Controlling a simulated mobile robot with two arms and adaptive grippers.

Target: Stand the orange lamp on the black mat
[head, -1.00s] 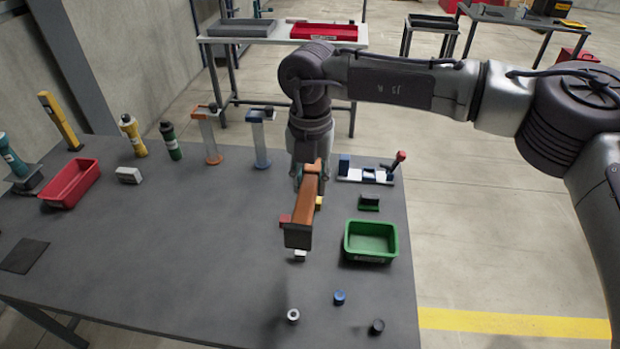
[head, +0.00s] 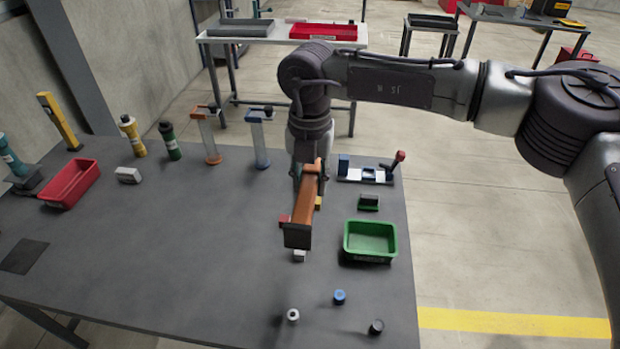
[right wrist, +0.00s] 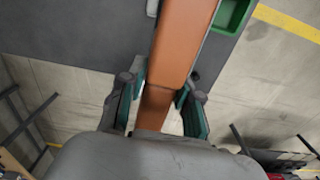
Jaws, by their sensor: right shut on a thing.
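The orange lamp (head: 303,205) is a long block-shaped body with a dark end. My right gripper (head: 309,180) is shut on it and holds it lengthwise, its dark end pointing towards the camera. In the right wrist view the two fingers of the gripper (right wrist: 163,85) press on both sides of the orange body (right wrist: 182,40). The lamp appears to be above the table, though its exact height is hard to tell. The black mat (head: 23,256) lies flat and bare at the table's left, far from the lamp. My left gripper is not in view.
A red bin (head: 70,184) stands at the left and a green bin (head: 370,241) right of the lamp. Several upright tools line the back. The table's middle (head: 170,235) is clear.

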